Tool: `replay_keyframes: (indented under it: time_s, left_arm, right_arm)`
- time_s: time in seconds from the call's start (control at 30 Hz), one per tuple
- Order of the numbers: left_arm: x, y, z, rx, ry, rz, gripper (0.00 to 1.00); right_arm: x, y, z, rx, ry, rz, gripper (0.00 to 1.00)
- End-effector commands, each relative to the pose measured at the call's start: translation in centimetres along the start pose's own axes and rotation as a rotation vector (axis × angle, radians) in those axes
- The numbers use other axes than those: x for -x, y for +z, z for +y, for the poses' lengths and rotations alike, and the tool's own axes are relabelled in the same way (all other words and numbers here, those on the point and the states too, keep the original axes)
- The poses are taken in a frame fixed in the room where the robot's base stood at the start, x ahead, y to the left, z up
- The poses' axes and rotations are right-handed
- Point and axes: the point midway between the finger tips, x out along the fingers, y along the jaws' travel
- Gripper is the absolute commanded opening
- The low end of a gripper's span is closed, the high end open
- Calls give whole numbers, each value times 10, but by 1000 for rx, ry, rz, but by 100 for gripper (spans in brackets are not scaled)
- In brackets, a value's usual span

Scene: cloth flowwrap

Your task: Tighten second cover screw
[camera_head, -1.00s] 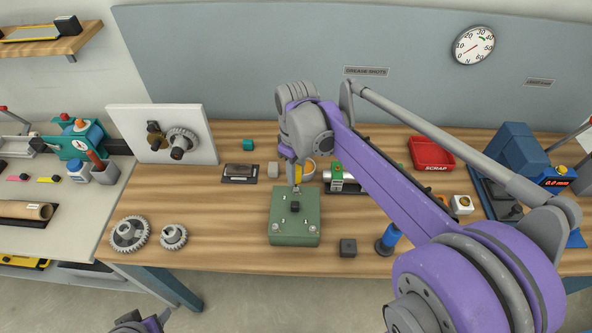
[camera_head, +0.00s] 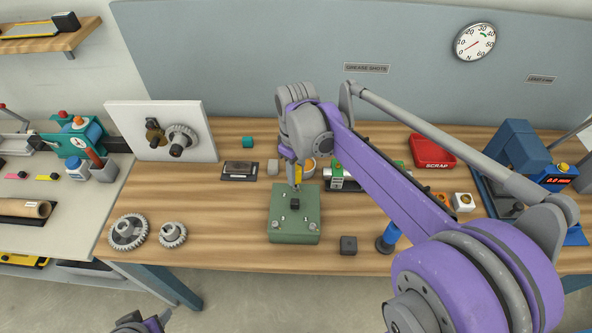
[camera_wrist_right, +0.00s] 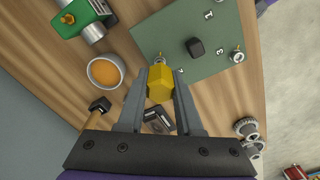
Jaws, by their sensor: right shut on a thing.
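The green box with its cover (camera_head: 294,233) stands on the bench, with a black knob (camera_head: 294,204) in its middle. In the right wrist view its cover (camera_wrist_right: 207,62) shows printed numbers and a screw (camera_wrist_right: 238,57) beside the 3. My right gripper (camera_head: 297,183) is over the far edge of the cover. It is shut on a yellow hex-shaped driver (camera_wrist_right: 160,84), whose far end is at a cover corner near a screw. Whether the driver is seated on that screw is hard to tell. Only a bit of my left arm shows at the bottom edge of the head view.
An orange-filled cup (camera_wrist_right: 105,71) and a green-and-silver part (camera_wrist_right: 80,18) are close to the driver. Two gears (camera_head: 128,231) lie at the left. A small dark block (camera_head: 348,245) and a blue-handled item (camera_head: 389,238) stand right of the box. A red scrap bin (camera_head: 432,151) is farther back.

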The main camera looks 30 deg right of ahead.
Motion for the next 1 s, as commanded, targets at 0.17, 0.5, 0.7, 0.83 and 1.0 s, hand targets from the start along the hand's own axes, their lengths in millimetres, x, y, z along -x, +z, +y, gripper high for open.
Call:
replay_keyframes:
  time_s: [0.17,0.5,0.7,0.83,1.0]
  left_arm:
    - [-2,2,0,0,0,-1,62]
    - [-2,2,0,0,0,-1,62]
    - [-2,2,0,0,0,-2,62]
    - [-3,2,0,0,0,-2,62]
    - [-3,3,0,0,0,-2,62]
  right_arm:
    - [-3,0,0,0,0,0,0]
    - [-3,0,0,0,0,0,0]
    - [-4,0,0,0,0,0,0]
    - [-5,0,0,0,0,0,0]
    - [-5,0,0,-27,0,0,0]
